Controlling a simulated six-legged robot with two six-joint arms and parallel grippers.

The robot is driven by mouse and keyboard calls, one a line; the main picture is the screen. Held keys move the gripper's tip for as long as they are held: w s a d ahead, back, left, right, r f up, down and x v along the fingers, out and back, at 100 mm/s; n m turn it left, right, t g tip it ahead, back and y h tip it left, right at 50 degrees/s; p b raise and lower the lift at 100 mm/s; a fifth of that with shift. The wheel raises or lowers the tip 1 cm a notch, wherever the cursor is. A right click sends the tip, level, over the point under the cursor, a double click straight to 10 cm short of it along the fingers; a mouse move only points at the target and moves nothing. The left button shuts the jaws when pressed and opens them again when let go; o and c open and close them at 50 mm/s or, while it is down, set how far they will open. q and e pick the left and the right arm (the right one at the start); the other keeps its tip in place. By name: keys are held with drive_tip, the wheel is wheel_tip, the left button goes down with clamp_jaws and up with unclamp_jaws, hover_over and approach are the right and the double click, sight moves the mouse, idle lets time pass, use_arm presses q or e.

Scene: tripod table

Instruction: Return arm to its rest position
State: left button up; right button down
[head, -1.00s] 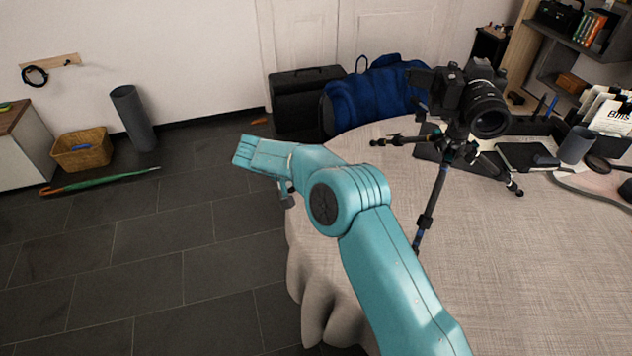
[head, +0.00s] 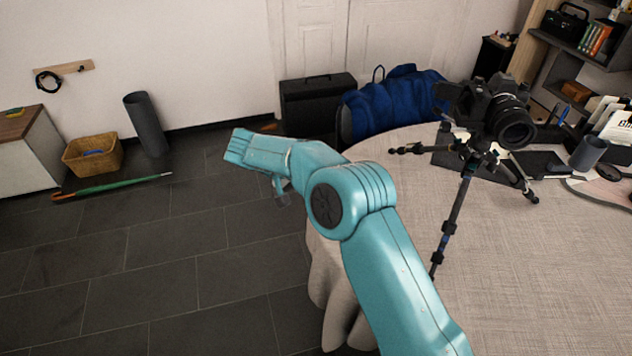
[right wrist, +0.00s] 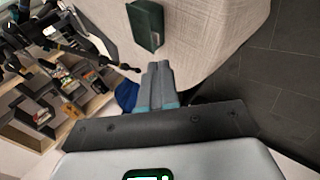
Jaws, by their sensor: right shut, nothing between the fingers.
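My right arm (head: 385,265) comes in from the lower right of the head view, bent at a round teal joint, with its far end pointing left over the floor beside the table. In the right wrist view my right gripper (right wrist: 158,66) has its two grey fingers together, with nothing between them. Its fingers are hard to make out in the head view. My left gripper is not in view.
The round cloth-covered table (head: 540,265) carries a camera (head: 497,110) on a tripod (head: 462,200). A dark green object (right wrist: 146,24) lies on the cloth in the wrist view. A blue bag (head: 395,105) and black case (head: 315,102) stand behind. Tiled floor (head: 150,270) at left is open.

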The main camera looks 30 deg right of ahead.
drive_tip(key=s+a+f+n+y+p, duration=0.1)
drive_tip(key=s+a+f+n+y, duration=0.2)
drive_tip(key=s+a+f+y, duration=0.5)
drive_tip(key=s+a+f+n+y+p, duration=0.15)
drive_tip(key=s+a+f, duration=0.35)
drive_tip(key=f, duration=0.6)
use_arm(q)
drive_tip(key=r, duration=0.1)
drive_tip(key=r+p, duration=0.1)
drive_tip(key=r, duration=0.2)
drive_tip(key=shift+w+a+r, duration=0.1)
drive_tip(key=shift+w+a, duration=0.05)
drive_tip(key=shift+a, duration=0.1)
use_arm(e)
drive_tip(key=s+a+f+m+t+y, duration=0.1)
drive_tip(key=s+a+y, duration=0.1)
drive_tip(key=s, duration=0.6)
drive_tip(key=s+a+m+y, duration=0.1)
drive_tip(key=s+a, duration=0.3)
drive_tip(key=s, duration=0.4)
drive_tip(key=shift+s+f+m+t+y, duration=0.2)
drive_tip(key=shift+f+m+t+y, duration=0.15)
drive_tip(key=shift+f+t+y, duration=0.1)
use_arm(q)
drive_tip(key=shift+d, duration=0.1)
